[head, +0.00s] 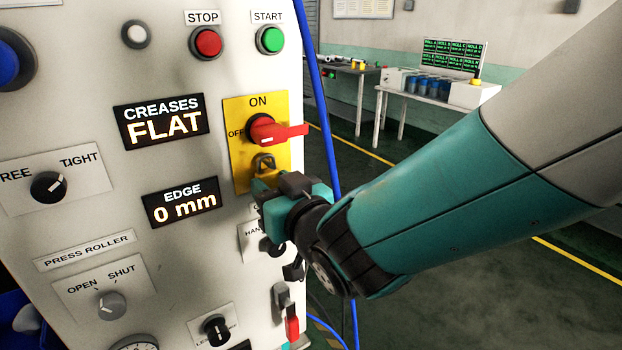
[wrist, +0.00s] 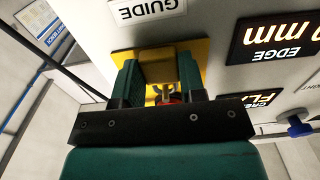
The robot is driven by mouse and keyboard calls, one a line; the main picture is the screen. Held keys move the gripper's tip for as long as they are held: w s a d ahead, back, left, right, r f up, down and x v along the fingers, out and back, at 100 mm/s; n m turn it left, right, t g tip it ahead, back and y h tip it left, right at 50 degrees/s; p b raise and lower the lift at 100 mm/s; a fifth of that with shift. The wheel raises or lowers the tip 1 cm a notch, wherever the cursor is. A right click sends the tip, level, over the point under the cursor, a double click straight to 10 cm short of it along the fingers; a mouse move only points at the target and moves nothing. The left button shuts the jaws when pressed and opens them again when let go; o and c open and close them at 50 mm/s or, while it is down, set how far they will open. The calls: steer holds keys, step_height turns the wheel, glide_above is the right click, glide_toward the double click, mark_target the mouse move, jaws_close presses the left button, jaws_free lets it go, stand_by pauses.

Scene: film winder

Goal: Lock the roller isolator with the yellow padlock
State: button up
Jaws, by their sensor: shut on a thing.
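The roller isolator (head: 240,115) is a yellow plate marked ON and OFF on the front of the pale machine panel. Its red handle (head: 285,132) lies about level, its long end to the right. My gripper (head: 264,186) is at the plate's lower part, just below the handle. In the wrist view the gripper (wrist: 158,75) is shut on the yellow padlock (wrist: 158,67), whose body sits between the teal fingers. A small metal loop (head: 264,163) shows above the gripper; I cannot tell whether the shackle passes through the isolator or is closed.
The STOP button (head: 207,42), START button (head: 270,39) and display panels (head: 162,121) surround the isolator. A blue cable (head: 322,100) runs down the panel's right edge, close to my arm. White tables (head: 440,98) stand far behind, with open floor between.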

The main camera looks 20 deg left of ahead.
steer(key=shift+f+b, duration=0.25)
steer(key=shift+b, duration=0.2)
stand_by(0.3)
steer(key=o, duration=1)
steer(key=shift+r, duration=0.1)
steer(key=shift+d, duration=0.1)
steer(key=shift+b+v, duration=4.3)
steer(key=shift+v, duration=4.4)
steer(key=shift+s, duration=0.1)
